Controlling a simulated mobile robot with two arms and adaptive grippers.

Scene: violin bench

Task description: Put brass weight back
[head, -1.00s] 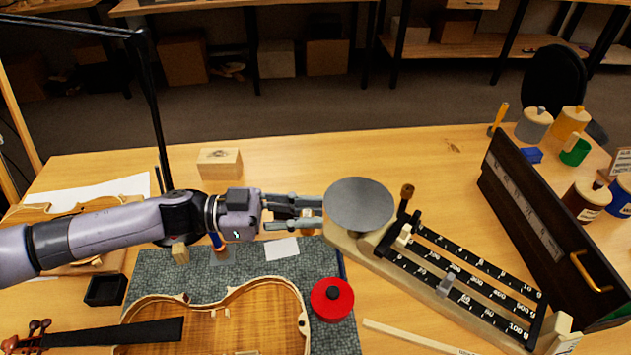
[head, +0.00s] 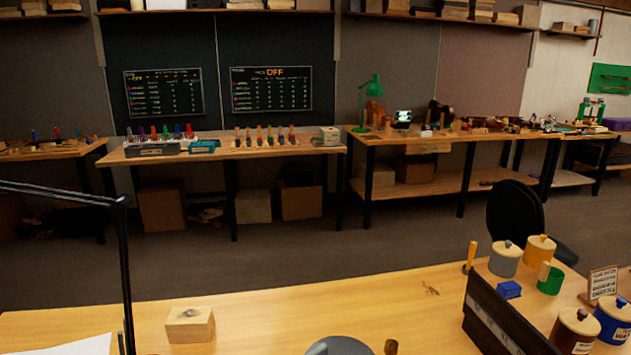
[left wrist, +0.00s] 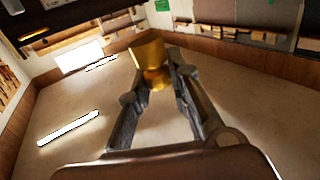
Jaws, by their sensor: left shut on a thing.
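The brass weight (left wrist: 150,52) is a gold-coloured cylinder with a narrower neck in the left wrist view. My left gripper (left wrist: 157,77) is shut on its narrower part, with the wide part beyond the fingertips. A wooden block (head: 190,324) with a dark spot on its top sits at the front left of the bench in the head view; it may be the weight's holder. Only the top edge of the balance's grey pan (head: 338,346) shows at the bottom of the head view. My left arm and right gripper are out of the head view.
A lamp arm (head: 126,270) stands at the left. A dark upright board (head: 500,318) and several lidded jars, including a yellow one (head: 540,248), stand at the right. The bench top (head: 290,302) between block and board is mostly clear.

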